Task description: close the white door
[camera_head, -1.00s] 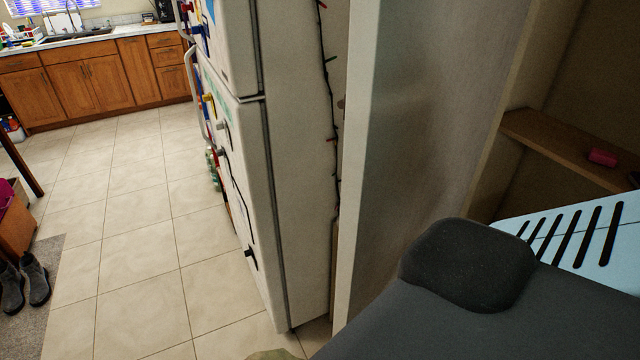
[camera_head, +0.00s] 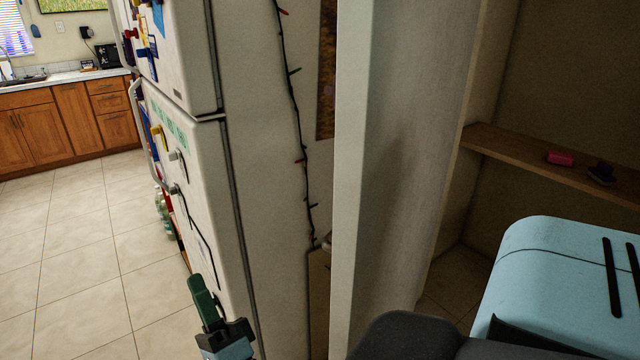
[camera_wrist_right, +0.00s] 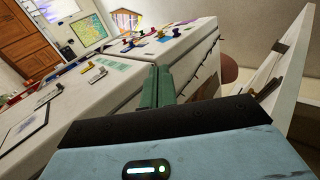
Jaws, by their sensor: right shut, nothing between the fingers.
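The white door (camera_head: 400,180) stands open in the middle of the head view. Its near edge is towards me, and its broad face is turned right towards a shelved recess. A white panel at the right of the right wrist view looks like the same door (camera_wrist_right: 284,85). My right gripper (camera_head: 198,286) is at the bottom of the head view, in front of the fridge and left of the door's edge, apart from the door. Its green fingers are shut and empty; they also show in the right wrist view (camera_wrist_right: 157,82), pointing past the fridge. My left gripper is not in view.
The white fridge (camera_head: 262,190), with magnets and a dark string of lights, stands just left of the door. A wooden shelf (camera_head: 540,168) with a pink item (camera_head: 561,158) is in the recess at right. Tiled floor (camera_head: 80,250) is clear at left.

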